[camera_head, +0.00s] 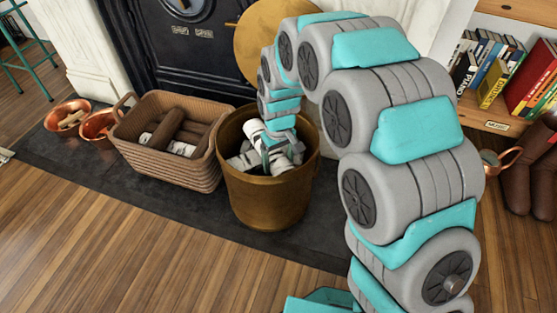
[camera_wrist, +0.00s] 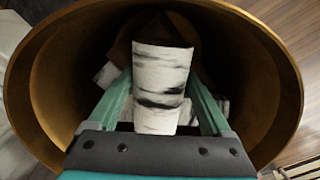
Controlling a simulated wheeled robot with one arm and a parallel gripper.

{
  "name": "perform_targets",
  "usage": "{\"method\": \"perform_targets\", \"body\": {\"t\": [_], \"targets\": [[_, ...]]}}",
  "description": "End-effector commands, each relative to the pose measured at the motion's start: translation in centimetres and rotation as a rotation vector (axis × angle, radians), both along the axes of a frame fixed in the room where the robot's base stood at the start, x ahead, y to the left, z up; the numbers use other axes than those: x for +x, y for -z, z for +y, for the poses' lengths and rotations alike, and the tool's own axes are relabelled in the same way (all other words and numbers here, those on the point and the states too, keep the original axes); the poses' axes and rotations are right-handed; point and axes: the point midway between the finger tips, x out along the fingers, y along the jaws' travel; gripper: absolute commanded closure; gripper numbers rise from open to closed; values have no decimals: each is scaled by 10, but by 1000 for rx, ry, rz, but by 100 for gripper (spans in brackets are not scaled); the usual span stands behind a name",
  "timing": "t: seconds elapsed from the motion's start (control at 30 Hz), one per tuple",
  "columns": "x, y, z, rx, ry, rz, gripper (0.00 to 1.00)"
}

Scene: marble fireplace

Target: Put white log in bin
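A round brass bin (camera_head: 265,205) stands on the dark hearth, with pale white logs (camera_head: 243,161) inside. My gripper (camera_head: 268,148) reaches down into its mouth. In the wrist view, a white log (camera_wrist: 160,90) with black bark marks lies between the two teal fingers of my gripper (camera_wrist: 160,78). The fingers appear to touch both its sides, so the gripper looks shut on it. The brass bin's rim (camera_wrist: 288,75) surrounds the gripper and log. More pale pieces lie below, partly hidden by the log and fingers.
A brown woven basket (camera_head: 178,165) with brown and white logs stands left of the bin. Two copper pots (camera_head: 98,124) are further left. A round brass disc (camera_head: 262,40) stands behind the bin. A bookshelf (camera_head: 500,125) is at right. The wooden floor in front is clear.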

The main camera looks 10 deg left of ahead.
Motion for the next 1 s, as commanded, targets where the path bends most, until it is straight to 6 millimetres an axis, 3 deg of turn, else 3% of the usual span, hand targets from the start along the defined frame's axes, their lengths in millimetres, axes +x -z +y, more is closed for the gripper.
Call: {"method": "perform_targets", "body": {"t": [0.13, 0.57, 0.77, 1.0], "targets": [[0, 0, 0, 0, 0, 0, 0], [0, -10, 0, 0, 0, 0, 0], [2, -40, 1, 3, 0, -6, 0], [1, -89, 0, 1, 1, -3, 0]]}}
